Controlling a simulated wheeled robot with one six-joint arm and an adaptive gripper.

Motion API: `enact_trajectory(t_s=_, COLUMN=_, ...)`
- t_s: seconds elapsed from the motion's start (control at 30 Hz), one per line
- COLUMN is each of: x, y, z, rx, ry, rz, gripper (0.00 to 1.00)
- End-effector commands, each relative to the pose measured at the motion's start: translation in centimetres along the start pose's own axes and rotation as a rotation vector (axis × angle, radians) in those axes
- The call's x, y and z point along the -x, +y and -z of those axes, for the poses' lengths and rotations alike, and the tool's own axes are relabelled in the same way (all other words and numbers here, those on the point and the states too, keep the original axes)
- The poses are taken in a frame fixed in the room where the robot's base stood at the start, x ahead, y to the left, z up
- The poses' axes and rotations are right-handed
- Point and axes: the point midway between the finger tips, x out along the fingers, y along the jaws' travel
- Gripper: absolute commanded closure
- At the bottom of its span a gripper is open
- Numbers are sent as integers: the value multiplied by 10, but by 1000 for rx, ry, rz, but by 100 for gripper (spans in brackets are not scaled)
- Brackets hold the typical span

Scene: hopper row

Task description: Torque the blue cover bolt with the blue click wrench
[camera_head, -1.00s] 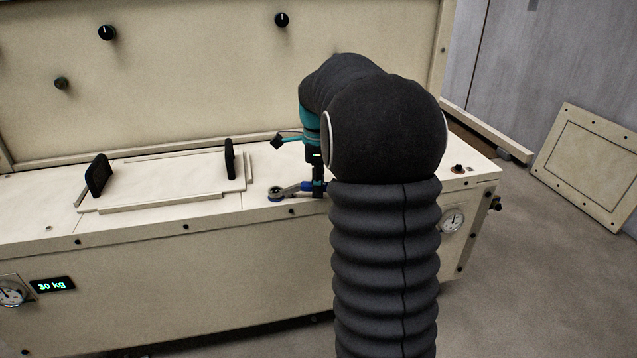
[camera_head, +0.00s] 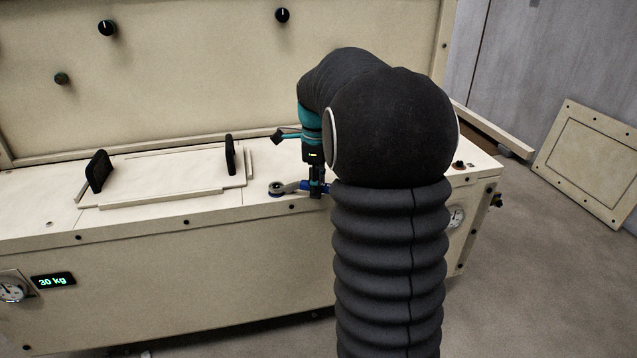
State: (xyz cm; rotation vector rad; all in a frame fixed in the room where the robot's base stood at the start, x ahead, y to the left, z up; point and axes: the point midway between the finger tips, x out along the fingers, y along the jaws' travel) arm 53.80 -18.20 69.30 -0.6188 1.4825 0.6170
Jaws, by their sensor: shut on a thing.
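The blue click wrench (camera_head: 291,187) lies flat over the cream bench top, near its front edge. Its round head (camera_head: 276,188) is at the left end and its handle runs right. My gripper (camera_head: 315,192) points down and is shut on the wrench handle. The blue cover bolt cannot be made out; the wrench head may cover it. My dark arm hides the handle's right end and the bench behind it.
A cover plate with two black handles (camera_head: 98,171) (camera_head: 230,155) lies left of the wrench. A tall back panel (camera_head: 200,70) with black knobs rises behind. A display (camera_head: 52,281) reads 30 kg. A loose panel (camera_head: 590,165) leans at right.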

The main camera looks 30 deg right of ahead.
Motion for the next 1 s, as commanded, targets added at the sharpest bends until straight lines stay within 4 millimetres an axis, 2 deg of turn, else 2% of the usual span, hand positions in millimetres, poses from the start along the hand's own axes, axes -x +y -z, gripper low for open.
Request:
enact_trajectory(t_s=0.5, x=-3, y=18, z=-2, rx=-162, ry=0, rz=-5, gripper=100)
enact_trajectory(t_s=1.0, x=-4, y=21, z=-2, rx=-190, ry=1, rz=-7, gripper=100)
